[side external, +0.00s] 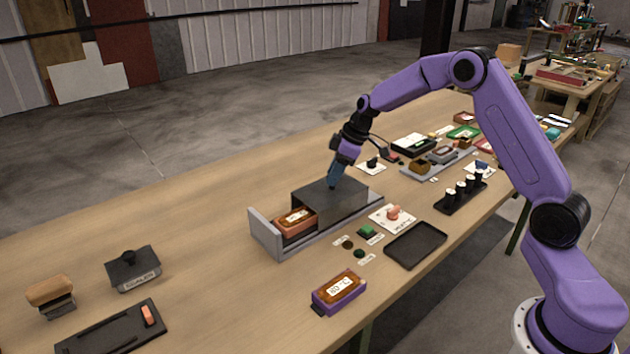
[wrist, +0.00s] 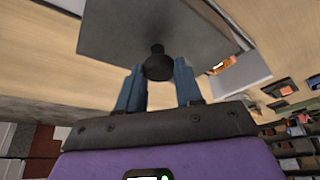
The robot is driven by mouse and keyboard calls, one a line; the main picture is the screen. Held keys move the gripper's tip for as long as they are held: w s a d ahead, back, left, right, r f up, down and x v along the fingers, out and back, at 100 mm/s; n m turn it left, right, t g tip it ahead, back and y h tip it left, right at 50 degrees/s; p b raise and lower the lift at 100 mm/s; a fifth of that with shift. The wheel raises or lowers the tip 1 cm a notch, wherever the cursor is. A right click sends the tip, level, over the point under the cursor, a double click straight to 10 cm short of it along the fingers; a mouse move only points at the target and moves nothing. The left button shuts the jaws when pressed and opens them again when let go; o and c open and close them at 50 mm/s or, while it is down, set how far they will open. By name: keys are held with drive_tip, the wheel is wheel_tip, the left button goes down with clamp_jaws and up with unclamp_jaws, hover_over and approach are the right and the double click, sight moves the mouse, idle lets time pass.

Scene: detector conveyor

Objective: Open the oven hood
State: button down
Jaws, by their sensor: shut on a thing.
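The oven hood (side external: 331,200) is a dark grey box on a light grey base (side external: 352,222) in the middle of the table. My gripper (side external: 332,182) reaches down onto the hood's top. In the wrist view, the black round knob (wrist: 157,64) on the hood (wrist: 120,30) sits between my blue fingertips (wrist: 158,76), and the gripper is shut on it. The side view hides the knob.
An orange and purple detector reading a temperature (side external: 338,291) lies near the front edge. A black tray (side external: 416,245), a rack of dark cylinders (side external: 460,193) and small buttons (side external: 368,232) lie right of the oven. A sealer block (side external: 133,268) stands left.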

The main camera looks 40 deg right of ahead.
sight(343, 180)
drive_tip(key=d, duration=0.6)
drive_tip(key=shift+d, duration=0.25)
drive_tip(key=c, duration=0.8)
unclamp_jaws()
drive_tip(key=v, duration=1.7)
drive_tip(key=shift+s+r, duration=0.1)
drive_tip(key=shift+r, duration=0.1)
drive_tip(key=shift+a, duration=0.1)
